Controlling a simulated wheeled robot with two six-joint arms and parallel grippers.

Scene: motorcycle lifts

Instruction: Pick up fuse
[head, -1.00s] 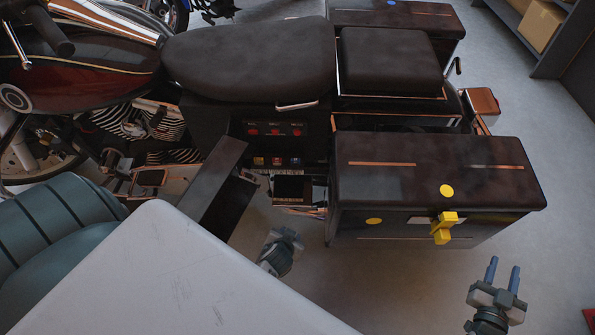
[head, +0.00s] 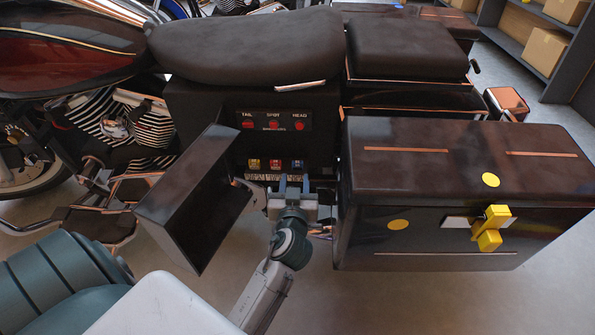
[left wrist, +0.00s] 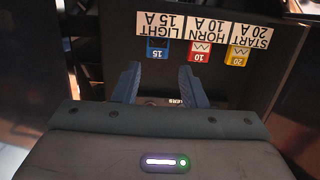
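Three fuses sit in a row in the motorcycle's side panel: yellow 20 (head: 254,164), red 10 (head: 275,164) and blue 15 (head: 297,164). In the left wrist view, the labels above the blue fuse (left wrist: 157,48), red fuse (left wrist: 199,52) and yellow fuse (left wrist: 238,55) appear upside down and read LIGHT 15 A, HORN 10 A and START 20 A. My left gripper (head: 295,186) is open and empty just below the blue fuse. In the left wrist view, its fingertips (left wrist: 160,72) stand apart, roughly lined up with the blue fuse, not around it. My right gripper is out of view.
A dark open cover (head: 185,205) stands out left of the fuses. A saddlebag (head: 430,225) with a yellow latch (head: 490,228) is close on the right. Three red switches (head: 273,125) sit above the fuses.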

